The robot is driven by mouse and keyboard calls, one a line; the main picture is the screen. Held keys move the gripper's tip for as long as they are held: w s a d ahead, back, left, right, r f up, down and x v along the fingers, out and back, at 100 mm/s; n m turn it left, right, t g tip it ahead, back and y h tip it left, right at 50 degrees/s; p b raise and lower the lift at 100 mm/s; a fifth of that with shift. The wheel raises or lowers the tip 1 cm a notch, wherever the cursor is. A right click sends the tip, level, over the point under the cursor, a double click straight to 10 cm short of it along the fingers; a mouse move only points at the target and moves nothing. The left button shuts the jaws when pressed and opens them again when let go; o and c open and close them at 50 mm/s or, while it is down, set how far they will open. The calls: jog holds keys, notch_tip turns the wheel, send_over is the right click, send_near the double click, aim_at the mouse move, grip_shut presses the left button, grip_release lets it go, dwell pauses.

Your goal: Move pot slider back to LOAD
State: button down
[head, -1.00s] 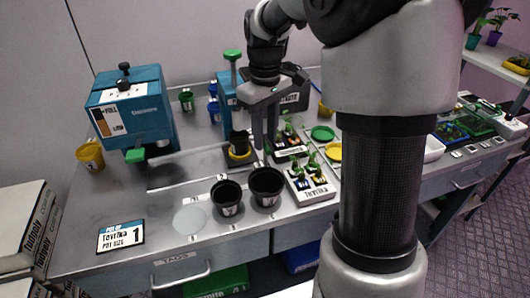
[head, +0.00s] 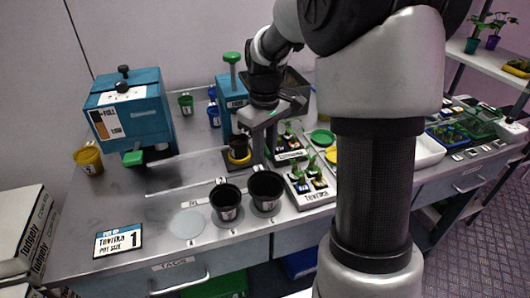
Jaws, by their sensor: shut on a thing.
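The pot slider (head: 230,164) is a dark plate with a yellow ring, in front of the blue press (head: 231,118) at the middle of the bench. A black pot (head: 238,146) stands upright in the ring. My gripper (head: 261,153) points down at the right side of the pot and slider, its fingers close together. It is shut on the slider's right side, though its fingers hide the exact contact. No LOAD label can be read in this view.
Two black pots (head: 226,203) (head: 265,192) stand on the bench front, beside an empty round spot (head: 187,224). A seedling tray (head: 313,196) lies to the right. A blue soil dispenser (head: 130,110) stands at left. Steel bench between is clear.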

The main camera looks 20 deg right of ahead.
jog(key=a+p, duration=0.2)
jog(key=a, duration=0.8)
jog(key=shift+a, duration=0.1)
jog(key=c, duration=1.8)
grip_release()
jog(key=shift+c, duration=0.2)
jog(key=shift+r, duration=0.15)
notch_tip(320, 180, up, 17)
jog(key=p, duration=0.3)
jog(key=shift+r, duration=0.15)
